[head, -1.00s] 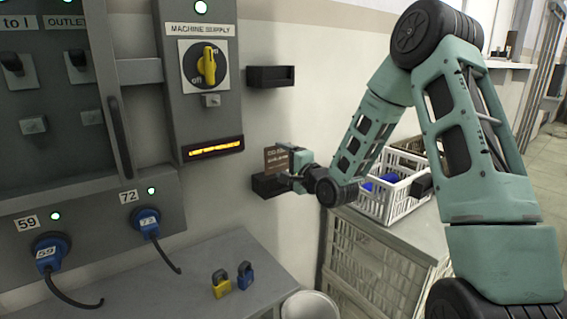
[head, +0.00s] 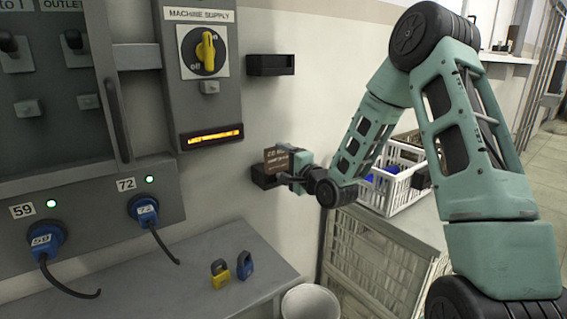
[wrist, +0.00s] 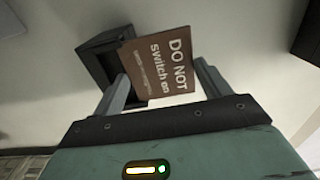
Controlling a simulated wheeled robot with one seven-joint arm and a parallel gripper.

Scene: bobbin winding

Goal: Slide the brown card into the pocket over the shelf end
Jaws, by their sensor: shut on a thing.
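My gripper (head: 288,176) is shut on the brown card (head: 277,158), which reads "DO NOT switch on" in the wrist view (wrist: 158,65). The card is upright and slightly tilted, between the two fingers (wrist: 162,84). The black lower pocket (head: 262,177) is on the wall above the end of the grey shelf (head: 190,297). In the head view the card overlaps the pocket's upper right part. In the wrist view the card's left edge overlaps the dark pocket (wrist: 92,58). I cannot tell whether the card's lower edge is inside it.
A second black pocket (head: 270,65) is higher on the wall. The grey switch cabinet (head: 208,108) stands left. A yellow padlock (head: 220,274) and a blue padlock (head: 245,265) are on the shelf. A white crate (head: 395,190) is at right; a white bucket (head: 310,302) is below.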

